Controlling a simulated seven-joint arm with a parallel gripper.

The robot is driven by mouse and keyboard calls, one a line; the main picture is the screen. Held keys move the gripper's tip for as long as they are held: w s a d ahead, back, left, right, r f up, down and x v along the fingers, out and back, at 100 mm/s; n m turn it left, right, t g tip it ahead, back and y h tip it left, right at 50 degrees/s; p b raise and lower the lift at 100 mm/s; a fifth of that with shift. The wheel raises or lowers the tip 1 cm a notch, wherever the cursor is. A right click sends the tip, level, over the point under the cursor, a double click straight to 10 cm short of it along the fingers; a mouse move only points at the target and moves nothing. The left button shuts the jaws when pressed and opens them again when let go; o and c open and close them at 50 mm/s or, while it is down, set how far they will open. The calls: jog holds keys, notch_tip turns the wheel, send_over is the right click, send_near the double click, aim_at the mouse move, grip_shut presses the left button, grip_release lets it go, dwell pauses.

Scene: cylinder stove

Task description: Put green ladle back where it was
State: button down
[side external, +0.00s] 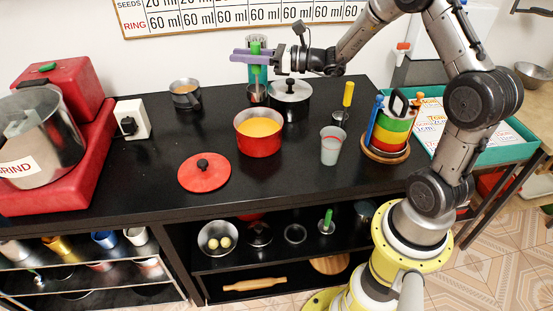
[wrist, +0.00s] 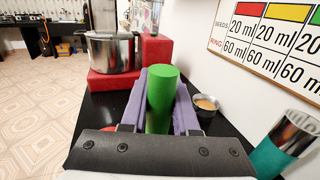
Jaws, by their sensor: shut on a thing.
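My gripper (side external: 245,57), with purple fingers, is shut around the green handle (wrist: 160,100) of the green ladle. The handle stands upright between the fingers and also shows in the side view (side external: 255,48). A metal cup-shaped part (side external: 257,95) is directly below the gripper, near the back of the black counter. I cannot tell whether it is the ladle's bowl or a holder, or whether it touches the counter. The ladle's lower end is hidden in the wrist view.
A lidded pot (side external: 290,98) stands close right of the metal part. A red pot with orange contents (side external: 258,132) is in front, with a red lid (side external: 204,172) nearby. A small saucepan (side external: 186,94) is left. A teal-and-metal cylinder (wrist: 283,145) is close by in the wrist view.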

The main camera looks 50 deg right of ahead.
jog(key=s+a+r, duration=0.1)
jog(key=s+a, duration=0.3)
jog(key=s, duration=0.3)
jog(key=s+a+r, duration=0.1)
jog(key=s+a, duration=0.2)
jog(key=s, duration=0.4)
notch_tip(320, 180, down, 18)
jog(key=shift+s, duration=0.1)
jog(key=c, duration=0.7)
grip_release()
jog(key=shift+o, duration=0.2)
jog(key=shift+r, duration=0.1)
jog(key=v, duration=0.7)
jog(key=shift+s, duration=0.25)
